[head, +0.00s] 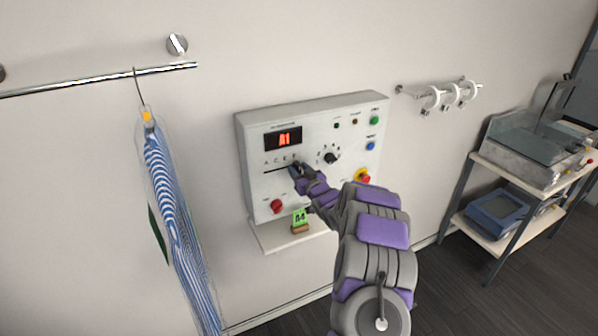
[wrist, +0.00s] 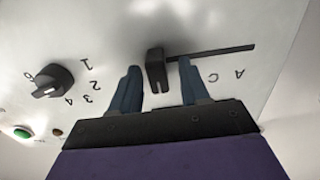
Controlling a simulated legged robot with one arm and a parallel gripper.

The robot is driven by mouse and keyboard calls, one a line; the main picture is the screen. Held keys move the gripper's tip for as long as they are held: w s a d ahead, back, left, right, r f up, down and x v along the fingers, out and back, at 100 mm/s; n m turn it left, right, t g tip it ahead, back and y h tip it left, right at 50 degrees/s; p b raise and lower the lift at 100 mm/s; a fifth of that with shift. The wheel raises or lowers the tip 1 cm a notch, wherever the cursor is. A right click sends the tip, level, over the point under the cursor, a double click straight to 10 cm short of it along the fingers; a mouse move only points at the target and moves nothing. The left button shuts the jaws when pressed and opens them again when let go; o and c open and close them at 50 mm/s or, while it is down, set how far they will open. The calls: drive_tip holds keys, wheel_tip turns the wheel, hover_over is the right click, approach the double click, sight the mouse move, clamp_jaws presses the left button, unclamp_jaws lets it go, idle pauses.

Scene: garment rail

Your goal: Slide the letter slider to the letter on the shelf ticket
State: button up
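The control panel (head: 247,150) is a grey box on the wall with a red-lit display (head: 284,139) that appears to read A1. The letter slider's dark slot (head: 275,170) runs under a row of letters. My gripper (head: 297,170) is at the slot's right part and hides the slider there. In the wrist view the black slider knob (wrist: 155,68) stands between my two open fingers, with gaps on both sides. The letters A and C show beside the slot; other letters are hidden. The green shelf ticket (head: 300,217), apparently reading A4, stands on the small shelf (head: 266,238).
A numbered rotary knob (head: 331,158) sits right of the slider; it also shows in the wrist view (wrist: 52,80). Green, blue and red buttons line the panel. A bagged striped shirt (head: 175,215) hangs from a rail at left. A cart (head: 481,221) stands at right.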

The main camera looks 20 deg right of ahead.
drive_tip(key=shift+d, duration=0.3)
drive_tip(key=shift+c, duration=1.4)
drive_tip(key=shift+a, duration=0.2)
clamp_jaws()
